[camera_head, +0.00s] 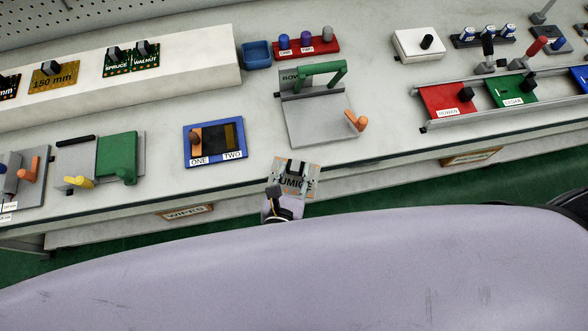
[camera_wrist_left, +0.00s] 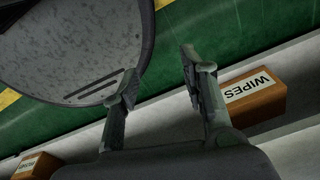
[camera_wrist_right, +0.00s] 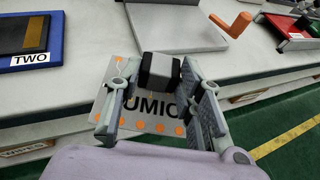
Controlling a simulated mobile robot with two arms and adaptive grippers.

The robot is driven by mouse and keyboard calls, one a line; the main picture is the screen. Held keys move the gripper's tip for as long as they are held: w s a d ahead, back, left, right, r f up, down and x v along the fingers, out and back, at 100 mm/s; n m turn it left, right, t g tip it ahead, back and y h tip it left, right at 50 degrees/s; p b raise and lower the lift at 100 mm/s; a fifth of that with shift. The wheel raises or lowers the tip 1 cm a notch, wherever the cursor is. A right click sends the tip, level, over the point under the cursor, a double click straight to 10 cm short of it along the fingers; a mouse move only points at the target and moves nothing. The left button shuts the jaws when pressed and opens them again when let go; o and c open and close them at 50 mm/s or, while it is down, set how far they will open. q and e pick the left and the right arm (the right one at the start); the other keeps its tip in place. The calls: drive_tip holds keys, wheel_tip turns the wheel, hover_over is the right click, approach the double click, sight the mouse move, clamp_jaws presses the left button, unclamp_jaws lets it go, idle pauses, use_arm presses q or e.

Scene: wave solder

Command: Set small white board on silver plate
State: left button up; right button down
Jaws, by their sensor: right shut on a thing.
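A small pale whitish-grey board (camera_head: 311,180) with dark lettering ending in "UMICE" and orange spots hangs in front of the bench edge. It also shows in the right wrist view (camera_wrist_right: 150,127). My right gripper (camera_wrist_right: 158,78) is shut on the dark and grey block on the board. A silver plate (camera_head: 318,122) lies on the bench just beyond the board, with a green handle and an orange lever. Its near part shows in the right wrist view (camera_wrist_right: 170,28). My left gripper (camera_wrist_left: 160,75) is open and empty in the left wrist view, above the floor beside the bench.
A blue-framed tray (camera_head: 215,163) marked ONE and TWO lies left of the silver plate. Another grey plate (camera_head: 75,160) with a green part lies farther left. A rail fixture (camera_head: 430,125) with coloured boards stands right. A wipes box (camera_wrist_left: 255,95) sits below the bench top.

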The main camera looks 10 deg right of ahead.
sight(298, 164)
drive_tip(key=shift+w+d+r+p, duration=0.1)
drive_tip(key=shift+w+d+p, duration=0.35)
drive_tip(key=shift+w, duration=0.25)
drive_tip(key=shift+w+d+r+p, duration=0.1)
drive_tip(key=shift+w+d+p, duration=0.3)
drive_tip(key=shift+w, duration=0.25)
drive_tip(key=w+d+p, duration=0.1)
drive_tip(key=w+d, duration=0.1)
drive_tip(key=w, duration=0.2)
drive_tip(key=w+d+p, duration=0.1)
drive_tip(key=w+d, duration=0.2)
drive_tip(key=w, duration=0.2)
drive_tip(key=w+d+p, duration=0.1)
drive_tip(key=w+d, duration=0.2)
drive_tip(key=w, duration=0.2)
drive_tip(key=shift+w+d+f, duration=0.2)
drive_tip(key=shift+d+f, duration=0.05)
drive_tip(key=shift+f, duration=0.05)
use_arm(q)
drive_tip(key=shift+s+d+r+b, duration=0.1)
drive_tip(key=shift+s+d+r, duration=0.05)
drive_tip(key=shift+r, duration=0.6)
drive_tip(key=shift+s+d+r+b, duration=0.1)
drive_tip(key=shift+d+r+b, duration=0.05)
drive_tip(key=shift+r, duration=0.55)
drive_tip(key=shift+s+d+r+b, duration=0.1)
drive_tip(key=shift+s+d+r, duration=0.05)
drive_tip(key=shift+r, duration=0.6)
use_arm(e)
drive_tip(key=shift+f, duration=0.65)
